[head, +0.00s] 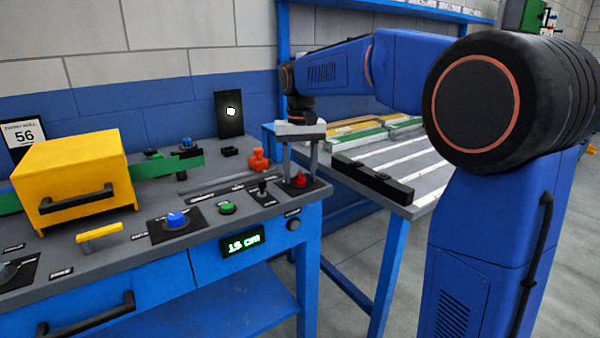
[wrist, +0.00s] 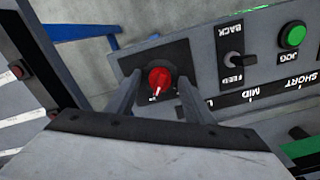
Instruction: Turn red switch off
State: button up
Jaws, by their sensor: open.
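The red switch (head: 300,181) is a rotary knob on a black plate at the right corner of the grey panel top. In the wrist view the red switch (wrist: 160,80) shows a white pointer mark toward the bottom of the picture, slightly left. My gripper (head: 299,170) points down over the switch. In the wrist view my gripper (wrist: 158,92) has its two fingers apart, one on each side of the knob. The fingers look clear of the knob; their exact height above the plate is hard to tell.
A black feed/back toggle (wrist: 238,61) and a green jog button (wrist: 292,36) sit beside the switch. A blue knob (head: 176,219), a yellow box (head: 75,175) and an orange-red object (head: 259,160) are further left. A worktable with rails (head: 400,165) stands to the right.

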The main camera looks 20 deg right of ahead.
jog(key=c, duration=1)
jog(key=shift+c, duration=0.2)
jog(key=shift+n, duration=0.3)
jog(key=n, duration=0.9)
jog(key=shift+n, duration=2.2)
